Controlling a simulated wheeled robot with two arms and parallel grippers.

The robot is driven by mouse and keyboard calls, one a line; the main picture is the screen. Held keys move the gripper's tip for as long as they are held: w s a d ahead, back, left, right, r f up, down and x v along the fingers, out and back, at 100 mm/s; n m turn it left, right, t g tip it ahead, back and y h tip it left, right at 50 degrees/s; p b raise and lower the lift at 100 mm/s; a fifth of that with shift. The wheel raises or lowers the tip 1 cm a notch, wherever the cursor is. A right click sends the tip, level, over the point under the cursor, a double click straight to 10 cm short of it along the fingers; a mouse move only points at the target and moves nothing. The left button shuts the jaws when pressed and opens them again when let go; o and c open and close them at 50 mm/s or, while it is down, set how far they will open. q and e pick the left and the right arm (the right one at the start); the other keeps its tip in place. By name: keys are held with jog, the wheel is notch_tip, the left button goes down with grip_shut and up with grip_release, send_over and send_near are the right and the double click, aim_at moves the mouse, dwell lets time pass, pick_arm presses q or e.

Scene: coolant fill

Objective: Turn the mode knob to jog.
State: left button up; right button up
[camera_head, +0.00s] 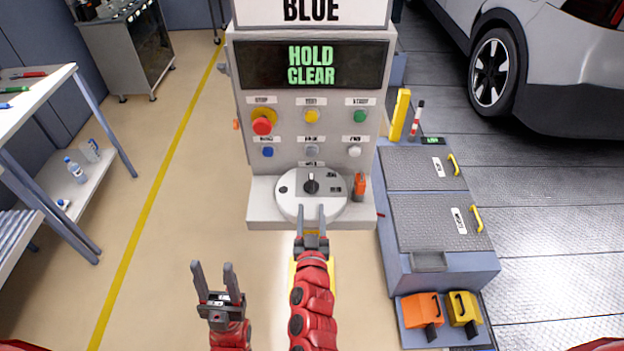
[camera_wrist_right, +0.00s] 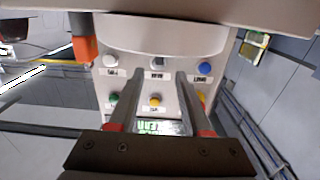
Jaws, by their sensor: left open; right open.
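The mode knob (camera_head: 311,186) is a small black knob on a round white dial plate (camera_head: 290,203) on the console's lower ledge. A light mark shows at its far side; its position labels are too small to read. My right gripper (camera_head: 310,208) is open just in front of the knob, fingers pointing at it, with nothing visible between them. In the right wrist view my right gripper (camera_wrist_right: 159,76) is open before the button panel, and I cannot make out the knob there. My left gripper (camera_head: 212,264) is open and empty, lower left of the console.
The console screen (camera_head: 314,65) reads HOLD CLEAR. A red stop button (camera_head: 262,125) and several coloured buttons sit above the dial. An orange object (camera_head: 360,185) stands right beside the dial. A grey cabinet (camera_head: 436,219) is at right, shelving (camera_head: 75,195) at left. Floor between is clear.

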aim_at(311, 189)
jog(key=w+p, duration=0.2)
jog(key=w, duration=0.6)
jog(key=shift+w+r, duration=0.15)
jog(key=shift+w, duration=0.2)
jog(key=shift+w+d+p, duration=0.1)
jog(key=shift+w+p, duration=0.25)
jog(key=shift+w, duration=0.55)
grip_shut()
